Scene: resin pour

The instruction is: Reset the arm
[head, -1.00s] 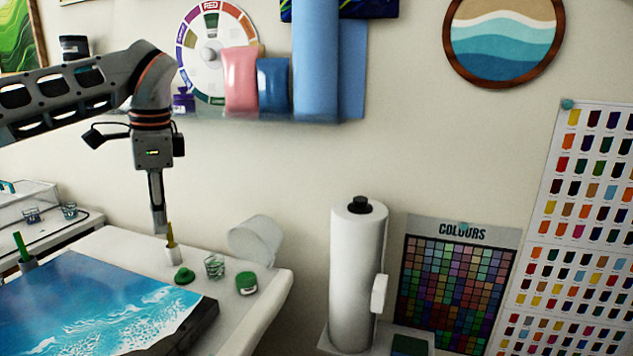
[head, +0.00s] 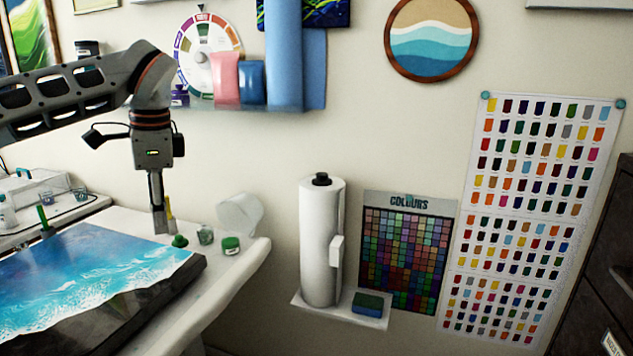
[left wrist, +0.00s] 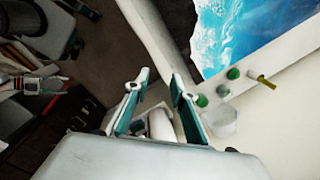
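My left gripper (head: 158,228) points down over the white worktable (head: 240,265) in the head view, in front of a yellow stick (head: 170,207). In the left wrist view its two fingers (left wrist: 160,78) stand apart with nothing held between them. The blue-and-white resin panel (head: 85,265) lies on the table, left of and nearer than the gripper; its blue surface also shows in the left wrist view (left wrist: 240,30). My right gripper is in neither view.
A green lid (head: 179,241), a small glass (head: 205,236), a green jar (head: 230,245) and a tilted white cup (head: 240,213) are near the gripper. A paper roll (head: 320,240) and a blue-green sponge (head: 368,304) sit on a wall shelf to the right.

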